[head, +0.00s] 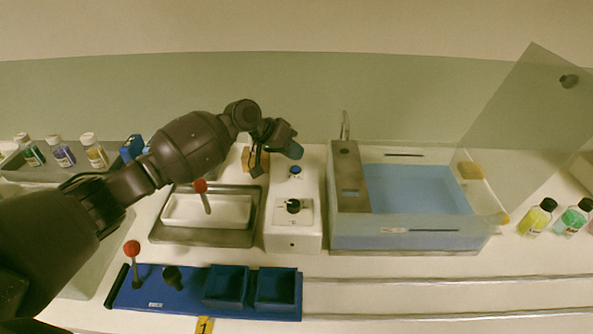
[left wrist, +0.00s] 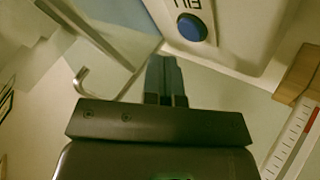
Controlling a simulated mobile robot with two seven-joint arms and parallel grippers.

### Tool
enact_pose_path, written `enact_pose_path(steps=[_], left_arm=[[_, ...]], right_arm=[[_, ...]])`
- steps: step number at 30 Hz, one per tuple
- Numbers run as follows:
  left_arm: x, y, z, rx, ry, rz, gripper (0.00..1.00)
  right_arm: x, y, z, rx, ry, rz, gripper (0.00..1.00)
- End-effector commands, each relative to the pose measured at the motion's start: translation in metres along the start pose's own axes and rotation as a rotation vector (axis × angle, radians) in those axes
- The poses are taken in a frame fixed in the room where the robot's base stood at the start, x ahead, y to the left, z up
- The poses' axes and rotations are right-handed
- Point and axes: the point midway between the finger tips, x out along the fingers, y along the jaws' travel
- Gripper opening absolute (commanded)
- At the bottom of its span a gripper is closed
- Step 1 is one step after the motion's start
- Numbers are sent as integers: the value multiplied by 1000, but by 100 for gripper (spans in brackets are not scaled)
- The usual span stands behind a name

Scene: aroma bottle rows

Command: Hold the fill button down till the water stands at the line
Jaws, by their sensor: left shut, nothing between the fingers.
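The blue fill button (head: 295,170) sits on top of the white control box (head: 283,232), above a black dial. In the left wrist view the button (left wrist: 192,27) shows beside upside-down lettering. My left gripper (head: 289,149) is shut and empty, just behind the button. In the left wrist view its closed fingertips (left wrist: 165,62) are apart from the button, which lies up and to the right. The clear tank (head: 345,241) holds blue water (head: 415,190). A dark line mark (head: 404,155) is on its back wall; the water's edge there looks lower. My right gripper is not in view.
A metal spout (head: 345,125) stands behind the tank, and a tilted clear lid (head: 530,105) rises at right. A metal tray (head: 170,236) with a red-knobbed stick lies left of the box. A blue rack (head: 190,305) is in front. Bottles stand at both sides.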

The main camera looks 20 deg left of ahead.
Motion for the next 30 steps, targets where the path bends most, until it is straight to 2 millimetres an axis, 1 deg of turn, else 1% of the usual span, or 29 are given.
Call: enact_pose_path(steps=[1,4,30], left_arm=[[4,-3,3,-2,-1,1,0],[7,-5,5,-1,0,0,0],[6,-5,4,0,1,0,0]], right_arm=[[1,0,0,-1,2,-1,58],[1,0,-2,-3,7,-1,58],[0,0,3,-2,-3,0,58]])
